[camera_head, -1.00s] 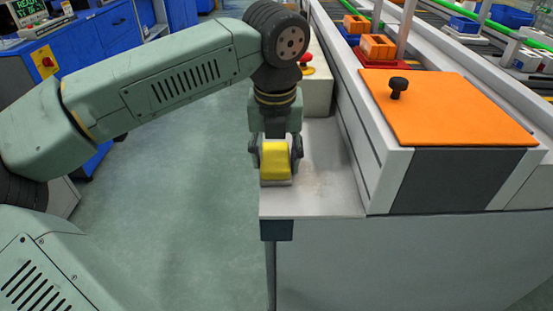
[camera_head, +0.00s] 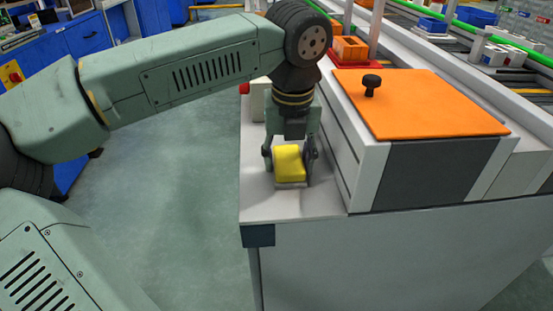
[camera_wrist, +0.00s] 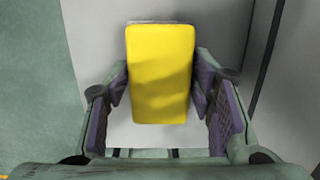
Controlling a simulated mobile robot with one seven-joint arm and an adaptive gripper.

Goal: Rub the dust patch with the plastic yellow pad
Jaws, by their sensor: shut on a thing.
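The yellow pad (camera_head: 289,160) is between the fingers of my gripper (camera_head: 290,158), which is shut on its sides. A pale layer shows along the pad's lower edge, at or very near the light grey table top (camera_head: 256,206). In the wrist view the pad (camera_wrist: 160,75) fills the middle, with a finger pressed on each side of my gripper (camera_wrist: 160,84). I cannot make out a clear dust patch; the surface under the pad is hidden, and only faint shading shows around it.
A grey-white housing with an orange lid (camera_head: 420,103) and black knob (camera_head: 371,84) stands close on the right. A red button (camera_head: 245,88) is behind my gripper on the left. The table's left and front edges are near; open floor (camera_head: 175,225) lies left.

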